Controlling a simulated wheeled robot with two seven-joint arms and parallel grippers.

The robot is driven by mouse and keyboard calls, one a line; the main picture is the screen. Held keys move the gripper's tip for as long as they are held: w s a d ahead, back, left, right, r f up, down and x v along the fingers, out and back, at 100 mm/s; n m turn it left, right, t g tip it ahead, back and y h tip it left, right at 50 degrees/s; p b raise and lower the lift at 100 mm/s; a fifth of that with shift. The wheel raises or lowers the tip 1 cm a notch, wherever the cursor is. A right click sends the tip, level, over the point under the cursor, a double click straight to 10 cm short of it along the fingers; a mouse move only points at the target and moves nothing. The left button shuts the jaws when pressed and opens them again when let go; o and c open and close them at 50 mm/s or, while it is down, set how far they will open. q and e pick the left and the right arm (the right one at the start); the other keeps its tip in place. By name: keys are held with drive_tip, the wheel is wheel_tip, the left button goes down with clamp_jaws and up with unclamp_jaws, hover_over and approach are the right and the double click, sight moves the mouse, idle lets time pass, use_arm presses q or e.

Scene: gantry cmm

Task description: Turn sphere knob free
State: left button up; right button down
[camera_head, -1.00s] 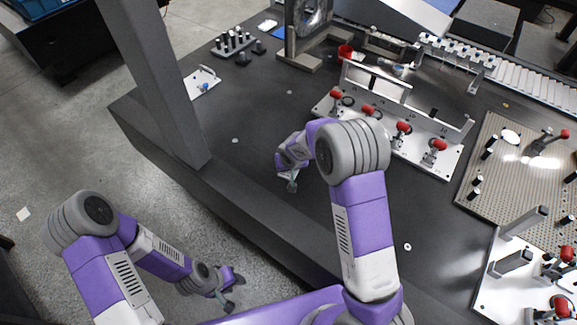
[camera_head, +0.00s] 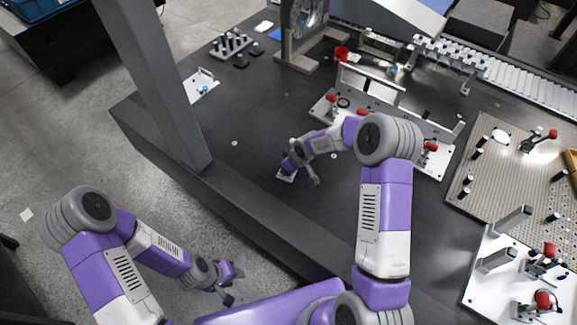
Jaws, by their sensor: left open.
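A small white plate (camera_head: 197,84) with a blue knob (camera_head: 203,91) lies on the dark table at the back left, beside the grey column. The knob is too small to tell whether it is the sphere knob or how it is turned. My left gripper (camera_head: 234,285) is open and empty, low in front of the table edge and far from the plate. My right gripper (camera_head: 300,178) is over the table, to the right of the column and apart from the plate. Its fingertips are small, so I cannot tell whether it is open or shut.
A grey column (camera_head: 155,85) rises at the table's left. A white fixture with red knobs (camera_head: 430,146) stands at the right, partly behind my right arm. A perforated plate (camera_head: 510,185) lies farther right. Black pins (camera_head: 231,44) stand at the back. The table's left middle is clear.

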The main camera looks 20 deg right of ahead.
idle(0.4)
drive_tip(key=c, duration=0.9)
unclamp_jaws()
